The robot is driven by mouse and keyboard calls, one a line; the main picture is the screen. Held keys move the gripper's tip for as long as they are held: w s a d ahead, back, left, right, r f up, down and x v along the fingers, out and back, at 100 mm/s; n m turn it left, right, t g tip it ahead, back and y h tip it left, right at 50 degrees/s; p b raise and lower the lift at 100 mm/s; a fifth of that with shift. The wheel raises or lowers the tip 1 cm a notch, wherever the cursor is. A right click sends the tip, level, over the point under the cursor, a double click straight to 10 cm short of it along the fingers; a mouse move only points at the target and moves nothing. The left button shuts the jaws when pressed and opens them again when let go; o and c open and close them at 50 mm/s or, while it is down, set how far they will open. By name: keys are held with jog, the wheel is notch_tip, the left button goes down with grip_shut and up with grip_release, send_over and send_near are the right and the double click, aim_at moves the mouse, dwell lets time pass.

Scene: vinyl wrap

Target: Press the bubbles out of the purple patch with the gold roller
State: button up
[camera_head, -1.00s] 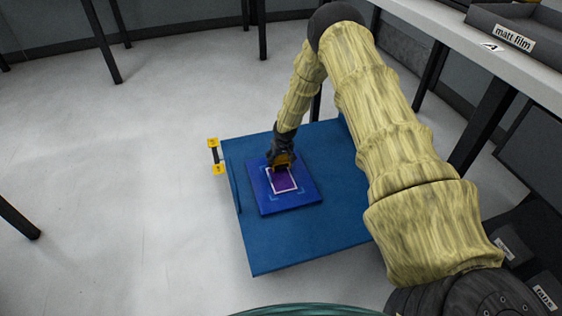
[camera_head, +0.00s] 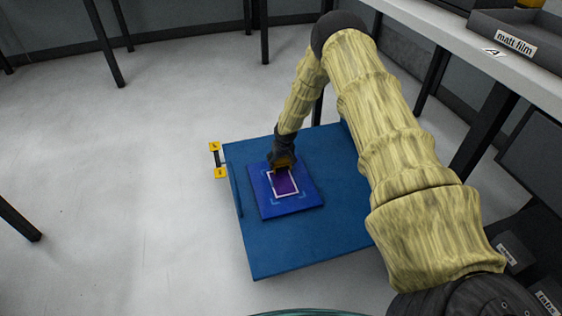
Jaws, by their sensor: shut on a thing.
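The purple patch (camera_head: 285,184) lies inside a pale rectangular outline on a blue panel (camera_head: 290,207), which rests on a larger blue board. My gripper (camera_head: 283,163) is over the far end of the patch, pointing down. It is shut on the gold roller (camera_head: 281,168), of which only a small golden part shows under the fingers. Whether the roller touches the patch cannot be told. Any bubbles are too small to make out.
The blue board (camera_head: 272,255) has bare room around the panel. A shelf at the right holds a grey tray labelled "matt film" (camera_head: 515,43). Dark table legs stand at the back and left.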

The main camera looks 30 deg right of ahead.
jog(key=shift+r+p, duration=2.75)
jog(key=shift+r, duration=0.8)
jog(key=a+r+n, duration=0.1)
jog(key=a+r, duration=0.4)
jog(key=a, duration=0.6)
jog(key=s+a+r+n+p, duration=0.1)
jog(key=s+a+r, duration=0.55)
jog(key=a, duration=0.25)
jog(key=s+a+r+n, duration=0.1)
jog(key=s+a+r, duration=0.5)
jog(key=a+r, duration=0.25)
jog(key=s+d+p+v, duration=0.1)
jog(key=s+p+v, duration=0.1)
jog(key=p+v, duration=1.2)
jog(key=s+d+f+p+v, duration=0.1)
jog(key=s+p+v, duration=0.1)
jog(key=p+v, duration=1.3)
jog(key=p, duration=0.3)
jog(key=shift+a+y+p, duration=0.15)
jog(key=shift+y+p, duration=0.25)
jog(key=shift+s, duration=0.1)
